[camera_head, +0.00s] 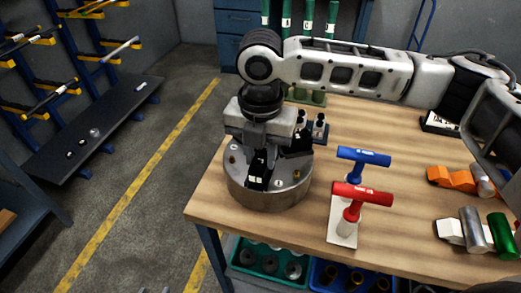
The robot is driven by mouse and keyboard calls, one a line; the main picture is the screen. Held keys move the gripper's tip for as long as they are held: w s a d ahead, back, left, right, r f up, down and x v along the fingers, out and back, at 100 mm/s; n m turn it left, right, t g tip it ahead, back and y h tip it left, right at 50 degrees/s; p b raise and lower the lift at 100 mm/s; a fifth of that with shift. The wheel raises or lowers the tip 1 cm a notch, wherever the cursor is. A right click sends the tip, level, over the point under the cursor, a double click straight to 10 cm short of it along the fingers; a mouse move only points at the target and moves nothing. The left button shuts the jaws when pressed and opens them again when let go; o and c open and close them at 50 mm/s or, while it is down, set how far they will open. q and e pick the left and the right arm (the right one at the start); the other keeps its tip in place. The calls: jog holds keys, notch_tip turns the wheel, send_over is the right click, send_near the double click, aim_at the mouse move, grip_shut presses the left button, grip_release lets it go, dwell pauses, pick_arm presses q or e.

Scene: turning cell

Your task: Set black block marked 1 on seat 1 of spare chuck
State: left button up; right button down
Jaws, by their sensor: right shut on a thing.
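The spare chuck (268,198) is a round grey metal body near the left front edge of the wooden table. My right gripper (260,158) points down over it, its arm coming in from the right. It is shut on a black block (256,172) with a small white mark, which I cannot read for certain. The block is low over the chuck's front top face; I cannot tell whether it touches the seat. Another dark piece (296,142) shows at the chuck's right rear. The gripper hides much of the chuck top. My left gripper is not in view.
A blue T-handle key (363,156) and a red one (362,194) stand right of the chuck. A dark holder (318,130) with black and white pieces is close behind it. Orange blocks (450,178) and metal cylinders lie farther right. Bins stand below the table.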

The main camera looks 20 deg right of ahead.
pick_arm(q)
jog(key=shift+s, duration=0.25)
pick_arm(e)
jog(key=shift+f, duration=0.3)
jog(key=c, duration=1.1)
grip_release()
jog(key=shift+o, duration=0.2)
pick_arm(q)
jog(key=shift+w, duration=0.1)
pick_arm(e)
jog(key=shift+f, duration=0.1)
pick_arm(q)
jog(key=shift+w+r, duration=0.1)
pick_arm(e)
jog(key=shift+r, duration=0.35)
pick_arm(q)
jog(key=shift+a+f, duration=0.25)
jog(key=shift+f, duration=0.7)
pick_arm(e)
notch_tip(320, 180, up, 16)
jog(key=shift+f, duration=0.25)
